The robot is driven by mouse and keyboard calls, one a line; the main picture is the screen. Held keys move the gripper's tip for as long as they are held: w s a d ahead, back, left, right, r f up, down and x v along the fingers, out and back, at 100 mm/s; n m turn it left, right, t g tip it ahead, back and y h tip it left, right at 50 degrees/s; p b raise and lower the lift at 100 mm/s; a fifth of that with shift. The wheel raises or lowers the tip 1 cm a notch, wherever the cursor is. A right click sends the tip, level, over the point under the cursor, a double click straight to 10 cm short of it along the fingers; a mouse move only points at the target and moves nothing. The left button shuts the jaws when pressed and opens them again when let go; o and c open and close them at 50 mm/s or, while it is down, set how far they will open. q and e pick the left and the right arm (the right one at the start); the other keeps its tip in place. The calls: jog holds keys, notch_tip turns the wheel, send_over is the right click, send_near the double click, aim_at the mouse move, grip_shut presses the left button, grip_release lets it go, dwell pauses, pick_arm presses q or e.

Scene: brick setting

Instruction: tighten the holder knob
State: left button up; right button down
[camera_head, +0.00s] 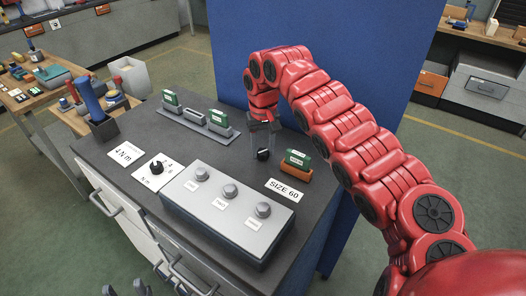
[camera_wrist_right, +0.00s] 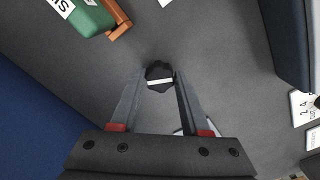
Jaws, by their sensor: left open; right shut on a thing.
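A black knob (camera_head: 263,154) with a white line stands on the dark countertop beside an orange holder (camera_head: 296,174), which has a green block (camera_head: 298,158) in it. My right gripper (camera_head: 263,148) reaches down from above and is shut on this knob. In the right wrist view, the knob (camera_wrist_right: 160,75) sits between the fingertips of the gripper (camera_wrist_right: 160,82), with its white line running roughly across. The orange holder (camera_wrist_right: 122,18) is partly in that view. My left gripper (camera_head: 125,290) is at the bottom edge of the head view, open and empty, mostly cut off.
A grey box (camera_head: 228,208) with several round knobs stands at the counter front. A white dial plate (camera_head: 157,181) with a black knob (camera_head: 156,168) lies left of it. A grey rack (camera_head: 198,122) with green blocks is behind. A blue panel (camera_head: 330,60) rises behind the counter.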

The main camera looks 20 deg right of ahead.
aim_at(262, 151)
dwell(0.4)
jog(key=shift+c, duration=1.9)
grip_release()
jog(key=shift+r, duration=0.2)
jog(key=shift+r, duration=0.25)
notch_tip(262, 151, up, 5)
jog(key=shift+w+p, duration=0.15)
jog(key=shift+p, duration=0.15)
notch_tip(262, 151, up, 12)
jog(key=p, duration=1.1)
jog(key=shift+f, duration=0.2)
